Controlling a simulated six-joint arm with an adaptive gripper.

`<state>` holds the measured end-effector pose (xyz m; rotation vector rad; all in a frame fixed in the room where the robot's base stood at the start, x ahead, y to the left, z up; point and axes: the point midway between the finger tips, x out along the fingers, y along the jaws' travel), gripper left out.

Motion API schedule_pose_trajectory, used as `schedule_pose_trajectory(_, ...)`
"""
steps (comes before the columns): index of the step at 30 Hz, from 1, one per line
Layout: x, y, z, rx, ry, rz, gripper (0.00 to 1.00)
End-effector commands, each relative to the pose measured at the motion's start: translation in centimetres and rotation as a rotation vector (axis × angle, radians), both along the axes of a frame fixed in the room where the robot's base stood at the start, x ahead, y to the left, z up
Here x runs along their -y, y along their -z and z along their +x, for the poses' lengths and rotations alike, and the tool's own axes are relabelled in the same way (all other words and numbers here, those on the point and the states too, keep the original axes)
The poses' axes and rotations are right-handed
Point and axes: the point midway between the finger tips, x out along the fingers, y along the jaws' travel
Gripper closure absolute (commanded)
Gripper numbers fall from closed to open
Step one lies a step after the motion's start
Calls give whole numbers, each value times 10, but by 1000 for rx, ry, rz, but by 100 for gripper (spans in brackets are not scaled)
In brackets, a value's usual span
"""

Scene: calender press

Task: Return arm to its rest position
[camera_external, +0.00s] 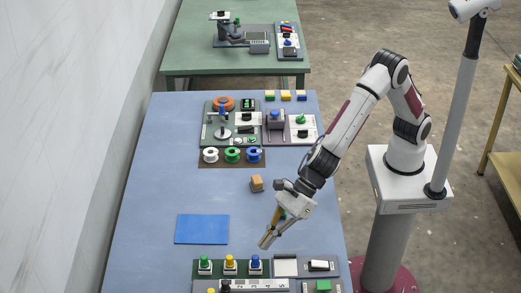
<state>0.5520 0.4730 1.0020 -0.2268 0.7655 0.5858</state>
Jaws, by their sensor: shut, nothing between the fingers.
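My arm reaches from its white pedestal at the right, out over the blue table (165,150). My gripper (268,238) hangs tilted above the front right part of the table, pointing down and to the left. Its fingers look shut, with nothing between them. It is to the right of a flat blue sheet (202,229) and just behind the front row of stations.
Green, yellow and blue buttons (230,264) stand at the front, beside a panel (285,266). White, green and blue spools (232,155) and a press-like station (222,122) stand farther back. A green table (190,45) is behind. The table's left middle is clear.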

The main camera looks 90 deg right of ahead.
Motion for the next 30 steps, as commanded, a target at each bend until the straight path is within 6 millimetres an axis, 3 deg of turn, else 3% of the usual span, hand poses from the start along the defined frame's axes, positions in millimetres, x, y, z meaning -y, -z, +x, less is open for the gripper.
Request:
schedule_pose_trajectory(8, 7, 5, 0, -86, 150, 82, 100)
schedule_pose_trajectory(13, 22, 18, -6, -191, 329, 152, 100)
schedule_pose_trajectory(21, 56, 42, -28, -360, 652, 253, 100)
schedule_pose_trajectory(30, 108, 39, -52, -500, 1052, 401, 100)
